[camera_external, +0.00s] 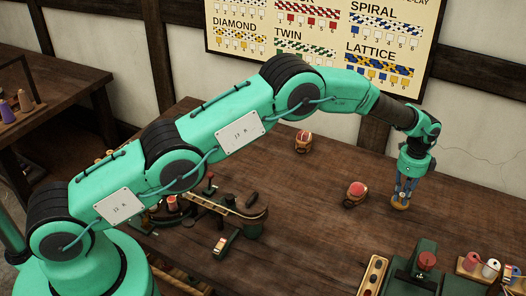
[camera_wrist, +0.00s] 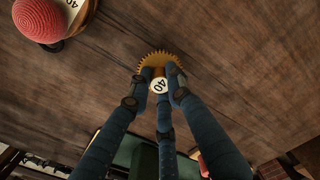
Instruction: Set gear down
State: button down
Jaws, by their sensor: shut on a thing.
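A brass-coloured toothed gear (camera_wrist: 153,57) with a white hub marked 40 is between the fingers of my gripper (camera_wrist: 160,74) in the wrist view. My gripper (camera_external: 402,192) is shut on it and points down over the right part of the wooden table (camera_external: 320,225). The gear also shows in the external view (camera_external: 400,205), low at the fingertips, at or just above the tabletop; I cannot tell if it touches.
A red-topped round piece (camera_external: 355,190) stands just left of the gear, and another (camera_external: 303,140) farther back. A dark green machine (camera_external: 425,265) and a wooden strip (camera_external: 373,275) stand in front. Spools (camera_external: 490,267) sit at the right. Bare table surrounds the gear.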

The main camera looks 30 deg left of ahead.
aim_at(403, 195)
dwell(0.3)
jog(key=shift+f, duration=1.7)
jog(key=shift+f, duration=0.1)
jog(key=c, duration=1.6)
grip_release()
notch_tip(403, 195, up, 12)
jog(key=shift+r+p, duration=0.1)
jog(key=shift+p, duration=0.2)
